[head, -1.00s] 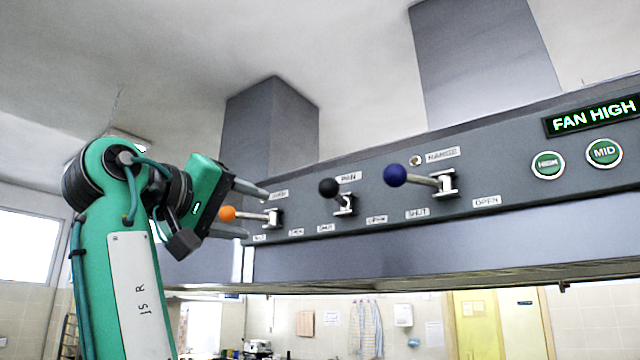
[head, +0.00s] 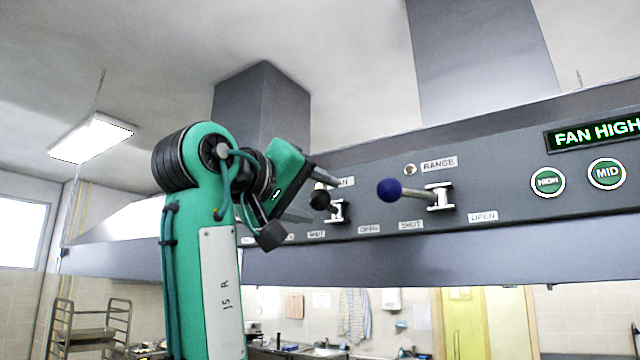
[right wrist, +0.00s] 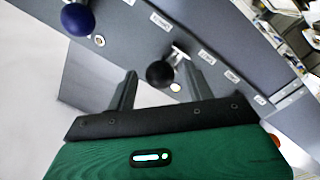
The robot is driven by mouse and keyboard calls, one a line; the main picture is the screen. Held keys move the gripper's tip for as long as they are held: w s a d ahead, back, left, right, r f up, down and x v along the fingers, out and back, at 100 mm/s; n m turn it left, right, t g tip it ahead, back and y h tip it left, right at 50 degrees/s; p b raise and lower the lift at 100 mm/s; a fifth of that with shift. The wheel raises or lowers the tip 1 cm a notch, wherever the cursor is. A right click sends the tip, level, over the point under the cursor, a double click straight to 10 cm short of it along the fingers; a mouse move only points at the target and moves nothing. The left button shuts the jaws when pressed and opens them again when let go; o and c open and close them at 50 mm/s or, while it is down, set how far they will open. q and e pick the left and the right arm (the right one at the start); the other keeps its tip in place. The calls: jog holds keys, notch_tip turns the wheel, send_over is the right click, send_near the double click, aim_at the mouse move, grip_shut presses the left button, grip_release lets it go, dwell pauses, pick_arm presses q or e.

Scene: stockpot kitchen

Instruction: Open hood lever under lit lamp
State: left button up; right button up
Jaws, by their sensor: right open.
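The hood panel carries a blue-knobbed lever (head: 438,196) labelled RANGE and a black-knobbed lever (head: 337,211), its label partly covered. Both point left, toward their SHUT labels. My right gripper (head: 322,199) is open, with its fingers above and below the black knob (head: 320,199). In the right wrist view the black knob (right wrist: 160,73) appears between the open fingers (right wrist: 159,67); contact is unclear. The range lamp (head: 410,170) looks pale; I cannot tell whether it is lit. The orange lever is hidden behind my arm in the head view. My left gripper is not in view.
The hood's lower face (head: 420,262) runs below the panel. A rack trolley (head: 85,325) stands at the lower left.

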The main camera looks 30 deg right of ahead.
jog(key=shift+p+x, duration=0.3)
jog(key=shift+x, duration=0.7)
